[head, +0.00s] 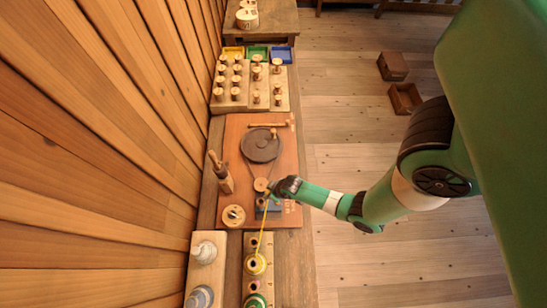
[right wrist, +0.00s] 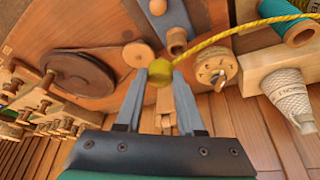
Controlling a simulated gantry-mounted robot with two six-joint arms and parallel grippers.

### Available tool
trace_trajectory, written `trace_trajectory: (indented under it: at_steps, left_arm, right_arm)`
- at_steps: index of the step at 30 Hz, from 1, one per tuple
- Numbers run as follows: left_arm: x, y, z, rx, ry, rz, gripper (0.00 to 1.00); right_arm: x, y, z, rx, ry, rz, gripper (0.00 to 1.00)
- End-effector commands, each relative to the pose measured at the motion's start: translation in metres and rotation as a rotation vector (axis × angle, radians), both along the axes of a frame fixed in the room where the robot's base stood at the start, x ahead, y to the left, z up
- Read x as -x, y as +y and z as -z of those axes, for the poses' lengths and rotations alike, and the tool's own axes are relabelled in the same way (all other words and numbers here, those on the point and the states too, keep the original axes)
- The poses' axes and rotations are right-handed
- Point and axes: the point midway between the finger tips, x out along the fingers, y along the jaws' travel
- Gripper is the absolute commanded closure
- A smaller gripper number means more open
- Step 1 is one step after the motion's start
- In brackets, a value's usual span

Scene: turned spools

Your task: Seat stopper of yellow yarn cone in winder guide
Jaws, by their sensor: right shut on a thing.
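The yellow yarn cone (head: 256,264) stands in a wooden rack at the bottom of the head view. Its yellow yarn (right wrist: 240,30) runs taut up to my right gripper (head: 271,192). In the right wrist view my right gripper (right wrist: 160,78) is shut on the small yellow stopper (right wrist: 160,69) at the yarn's end. Just beyond the stopper is a wooden piece with a dark hole (right wrist: 177,37) on a blue-grey plate (right wrist: 172,12), which looks like the winder guide. The stopper appears apart from it; the exact gap is hard to judge. My left gripper is not in view.
The winder board (head: 285,210) carries a dark wheel (head: 261,146), a small wooden disc (right wrist: 139,54) and a pegged wooden wheel (right wrist: 216,70). An upright wooden tool (head: 221,173) stands at left. A green cone (head: 255,300) and grey-white cones (head: 205,252) stand nearby. Peg racks (head: 232,85) lie beyond.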

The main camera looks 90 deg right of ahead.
Motion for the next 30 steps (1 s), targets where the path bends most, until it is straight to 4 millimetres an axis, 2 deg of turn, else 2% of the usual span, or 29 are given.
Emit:
trace_trajectory:
  at_steps: [2,6,14,24,30]
  left_arm:
    - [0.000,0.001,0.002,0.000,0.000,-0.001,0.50]
    - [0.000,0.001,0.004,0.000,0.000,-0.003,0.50]
    - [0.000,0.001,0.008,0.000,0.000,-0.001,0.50]
    - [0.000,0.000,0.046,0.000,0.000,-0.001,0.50]
    - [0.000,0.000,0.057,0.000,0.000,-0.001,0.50]
  right_arm:
    - [-0.019,0.001,-0.005,0.001,-0.002,-0.034,1.00]
    - [-0.034,0.005,-0.009,-0.001,0.002,-0.066,1.00]
    - [-0.035,0.007,-0.004,-0.001,0.003,-0.076,1.00]
    - [-0.034,0.007,0.033,-0.001,0.002,-0.076,1.00]
    - [-0.035,0.007,0.045,-0.001,0.001,-0.075,1.00]
